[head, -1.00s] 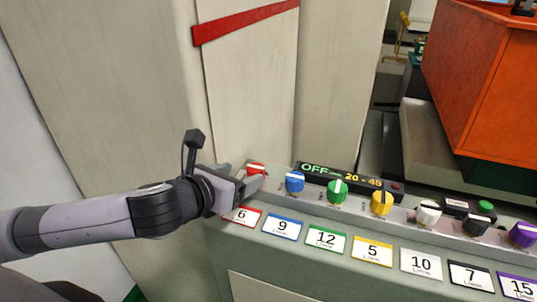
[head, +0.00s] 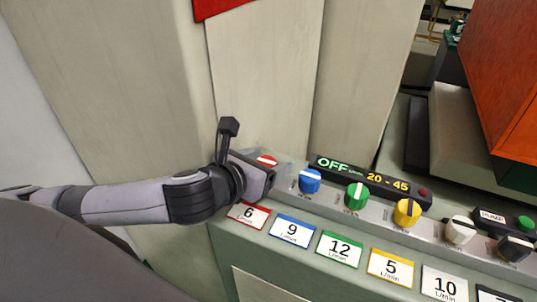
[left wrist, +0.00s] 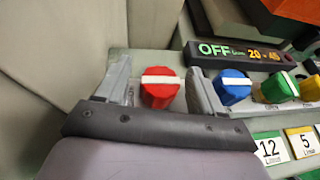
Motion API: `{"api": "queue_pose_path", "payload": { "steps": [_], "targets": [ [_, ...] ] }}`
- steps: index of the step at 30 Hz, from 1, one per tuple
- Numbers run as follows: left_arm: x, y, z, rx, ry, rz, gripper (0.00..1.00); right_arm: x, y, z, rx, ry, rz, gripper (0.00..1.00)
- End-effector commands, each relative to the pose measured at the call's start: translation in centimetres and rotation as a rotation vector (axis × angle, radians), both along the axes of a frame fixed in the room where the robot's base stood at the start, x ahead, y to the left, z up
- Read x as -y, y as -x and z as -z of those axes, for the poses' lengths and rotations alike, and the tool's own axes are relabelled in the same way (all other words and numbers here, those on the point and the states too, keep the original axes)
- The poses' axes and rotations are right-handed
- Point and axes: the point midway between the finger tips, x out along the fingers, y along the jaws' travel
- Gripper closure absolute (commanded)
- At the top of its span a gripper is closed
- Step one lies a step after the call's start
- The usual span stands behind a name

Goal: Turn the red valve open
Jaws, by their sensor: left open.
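The red valve (left wrist: 160,88) is a round red knob with a white bar across its top. In the left wrist view the bar runs left to right. In the head view the red valve (head: 267,160) is partly hidden behind my left gripper (head: 275,171). My left gripper (left wrist: 160,82) is open, with one finger on each side of the red valve. There is a small gap at the left finger, and the right finger stands close between the red and blue knobs. I cannot tell whether either finger touches the red valve. My right gripper is not in view.
A blue knob (head: 310,181), green knob (head: 357,195) and yellow knob (head: 407,212) follow to the right on the panel. A display (head: 371,180) behind them reads OFF and 20 - 45. The red-framed label (head: 249,215) reads 6. A pale wall stands behind the red valve.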

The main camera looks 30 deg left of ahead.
Motion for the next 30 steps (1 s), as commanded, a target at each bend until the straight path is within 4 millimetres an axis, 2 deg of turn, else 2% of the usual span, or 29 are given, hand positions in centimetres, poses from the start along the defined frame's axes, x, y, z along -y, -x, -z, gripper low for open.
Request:
{"api": "queue_pose_path", "payload": {
  "steps": [9,11,12,14,15,23,30],
  "targets": [
    [0.07,0.03,0.06,0.0,0.0,0.0,0.32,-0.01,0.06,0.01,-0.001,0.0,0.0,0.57],
    [0.07,0.03,0.06,0.0,0.0,0.0,0.49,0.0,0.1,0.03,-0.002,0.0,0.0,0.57],
    [0.07,0.03,0.06,0.0,0.0,0.0,0.62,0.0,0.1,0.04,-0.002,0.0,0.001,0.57],
    [0.07,0.03,0.06,0.0,0.0,0.0,0.81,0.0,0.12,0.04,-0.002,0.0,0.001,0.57],
    [0.07,0.03,0.06,0.0,0.0,0.0,0.85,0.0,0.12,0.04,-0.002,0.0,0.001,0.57],
    [0.16,0.02,0.02,0.001,0.003,-0.02,0.85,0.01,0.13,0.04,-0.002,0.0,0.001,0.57],
    [0.3,-0.01,-0.03,0.001,0.007,-0.13,0.85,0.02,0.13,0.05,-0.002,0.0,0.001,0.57]
  ]
}}
